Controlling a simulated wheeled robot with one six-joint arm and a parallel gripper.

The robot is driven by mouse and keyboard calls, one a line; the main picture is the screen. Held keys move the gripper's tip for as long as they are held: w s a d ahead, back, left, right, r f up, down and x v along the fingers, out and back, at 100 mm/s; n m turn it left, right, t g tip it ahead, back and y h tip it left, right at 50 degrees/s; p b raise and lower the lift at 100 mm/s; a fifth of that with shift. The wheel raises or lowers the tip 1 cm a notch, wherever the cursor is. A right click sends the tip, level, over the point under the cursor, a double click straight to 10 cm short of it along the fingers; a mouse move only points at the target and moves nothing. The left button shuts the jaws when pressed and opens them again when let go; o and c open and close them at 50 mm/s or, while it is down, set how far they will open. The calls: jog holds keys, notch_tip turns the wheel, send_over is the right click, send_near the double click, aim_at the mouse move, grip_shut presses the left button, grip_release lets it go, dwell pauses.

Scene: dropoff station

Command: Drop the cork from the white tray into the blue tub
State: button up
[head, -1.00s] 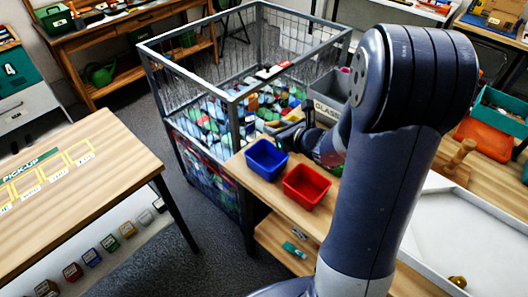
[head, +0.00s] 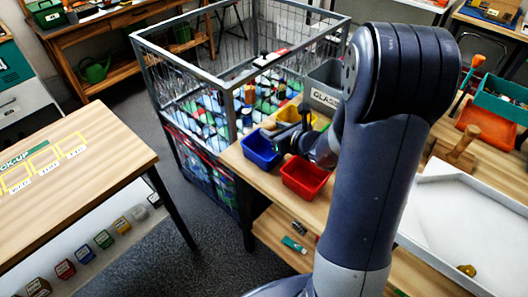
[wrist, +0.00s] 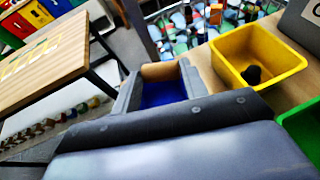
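My gripper (head: 276,132) hangs over the blue tub (head: 256,156) on the wooden bench. In the wrist view its two fingers (wrist: 160,76) stand apart with a tan piece, apparently the cork (wrist: 160,70), pinched between their tips. Blue from the tub shows below and between the fingers. In the head view the cork is small and partly hidden by the gripper. The white tray (head: 465,222) is at the right, with a small brass-coloured object (head: 466,270) in its near part.
A red tub (head: 305,180) is right beside the blue one. A yellow tub (wrist: 262,52) holding a black item and a green tub (wrist: 302,130) are close by. A grey "GLASS" bin (head: 323,88) and a wire cage (head: 240,70) stand behind.

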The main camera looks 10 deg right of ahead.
jog(key=o, duration=0.4)
jog(key=shift+s, duration=0.1)
jog(key=v, duration=1)
jog(key=shift+s+d+r, duration=0.15)
jog(key=shift+s, duration=0.15)
jog(key=shift+w, duration=0.1)
jog(key=x, duration=1)
jog(key=shift+w+a, duration=0.25)
jog(key=shift+w, duration=0.05)
jog(key=shift+d+r+p, duration=0.1)
jog(key=shift+r+p, duration=1.35)
jog(key=shift+r, duration=0.35)
jog(key=shift+f, duration=0.1)
